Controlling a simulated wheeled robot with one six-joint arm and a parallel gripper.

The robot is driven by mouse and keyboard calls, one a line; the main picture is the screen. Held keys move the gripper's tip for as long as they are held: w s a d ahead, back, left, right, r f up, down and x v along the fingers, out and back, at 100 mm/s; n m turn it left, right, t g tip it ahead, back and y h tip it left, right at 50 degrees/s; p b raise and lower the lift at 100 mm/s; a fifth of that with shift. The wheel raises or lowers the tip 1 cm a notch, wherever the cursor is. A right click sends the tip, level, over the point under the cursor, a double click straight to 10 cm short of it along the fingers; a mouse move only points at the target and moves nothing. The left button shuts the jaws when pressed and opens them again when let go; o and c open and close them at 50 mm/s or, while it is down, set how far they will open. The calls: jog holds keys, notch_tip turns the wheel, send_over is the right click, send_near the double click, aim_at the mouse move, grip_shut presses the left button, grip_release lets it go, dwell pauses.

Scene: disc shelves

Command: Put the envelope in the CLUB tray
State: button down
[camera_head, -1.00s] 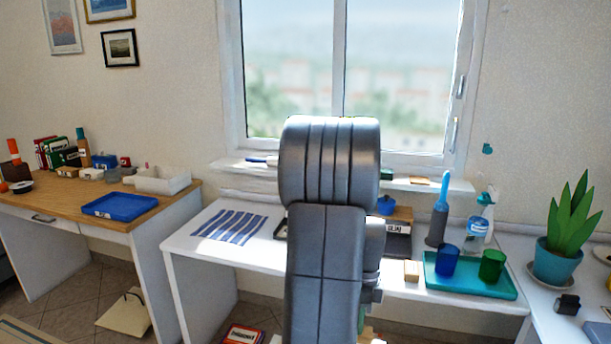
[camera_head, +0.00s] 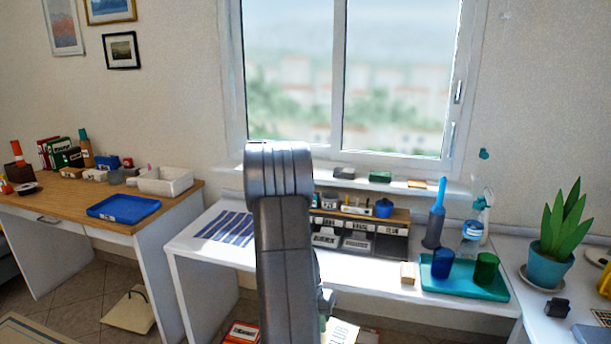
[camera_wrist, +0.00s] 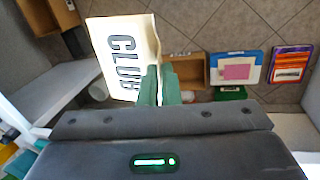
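The envelope (camera_wrist: 122,48) is a cream sheet printed CLUB in the wrist view. The green fingers of my gripper (camera_wrist: 160,86) are closed at its edge and hold it above the floor. A corner of the envelope also shows low in the head view (camera_head: 345,333), beside my arm, with part of its print. A dark organiser (camera_head: 392,245) with several pale-labelled compartments stands at the back of the white desk. Its labels are too small to read, so I cannot tell which one is the CLUB tray. My arm covers the organiser's left side.
A teal tray (camera_head: 492,291) with a blue cup and a green cup stands right of the organiser. A striped mat (camera_head: 228,227) lies on the white desk (camera_head: 200,262). Boxes stand on the floor below.

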jog(key=a+n, duration=0.1)
jog(key=a+f+n, duration=0.1)
jog(key=n, duration=0.1)
jog(key=w+a+f+n+t, duration=0.1)
jog(key=shift+w+a+f+n+p, duration=0.1)
jog(key=shift+a+n+p, duration=0.2)
jog(key=shift+a+p, duration=0.1)
